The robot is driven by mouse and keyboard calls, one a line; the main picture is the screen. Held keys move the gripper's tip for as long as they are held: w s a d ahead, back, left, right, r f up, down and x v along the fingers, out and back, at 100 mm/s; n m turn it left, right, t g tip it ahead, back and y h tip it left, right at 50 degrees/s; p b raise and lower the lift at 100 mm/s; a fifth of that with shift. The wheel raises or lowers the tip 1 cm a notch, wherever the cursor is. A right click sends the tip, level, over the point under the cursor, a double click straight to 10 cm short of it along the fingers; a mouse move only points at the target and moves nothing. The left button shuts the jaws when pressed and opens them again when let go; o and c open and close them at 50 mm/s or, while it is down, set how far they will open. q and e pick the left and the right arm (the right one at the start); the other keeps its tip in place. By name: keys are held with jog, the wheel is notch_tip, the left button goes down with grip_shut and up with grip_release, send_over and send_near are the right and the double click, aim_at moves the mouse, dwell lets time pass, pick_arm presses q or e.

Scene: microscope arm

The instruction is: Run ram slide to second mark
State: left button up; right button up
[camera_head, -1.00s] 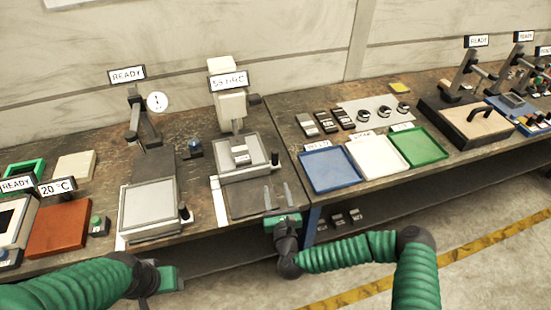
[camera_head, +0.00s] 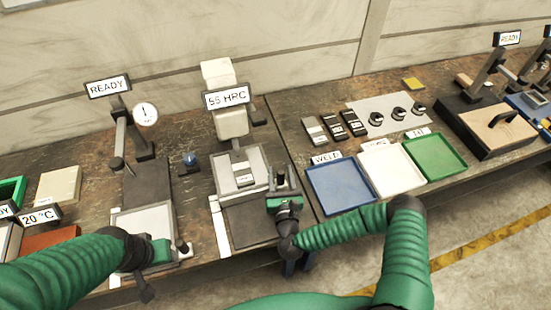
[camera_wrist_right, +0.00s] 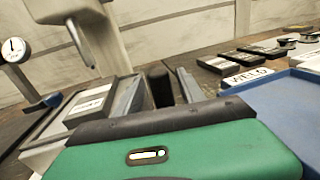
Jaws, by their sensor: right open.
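The machine labelled 55 HRC (camera_head: 229,124) stands left of the table's seam. Its grey slide plate (camera_head: 228,167) carries a small labelled block (camera_head: 242,173). A black upright knob (camera_head: 281,177) stands at the plate's right side. My right gripper (camera_head: 281,190) is at this knob, and in the wrist view the knob (camera_wrist_right: 159,86) stands between its two open fingers. I cannot tell whether they touch it. My left gripper (camera_head: 162,251) is over the front of the READY machine's pale plate (camera_head: 142,220), beside its black knob (camera_head: 182,247); its fingers are not clear. I cannot make out marks along the slide.
Blue (camera_head: 340,188), white (camera_head: 388,170) and green (camera_head: 434,157) trays stand to the right of my right gripper. Small dark blocks (camera_head: 333,127) lie behind them. A small blue-topped part (camera_head: 190,160) stands between the two machines. A dial gauge (camera_head: 145,114) is on the READY machine.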

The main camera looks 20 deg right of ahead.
jog(key=shift+w, duration=0.15)
jog(key=shift+s+r, duration=0.15)
jog(key=shift+s, duration=0.1)
jog(key=shift+s+r, duration=0.1)
jog(key=shift+s, duration=0.05)
jog(key=shift+c, duration=0.7)
grip_shut()
jog(key=shift+f, duration=0.2)
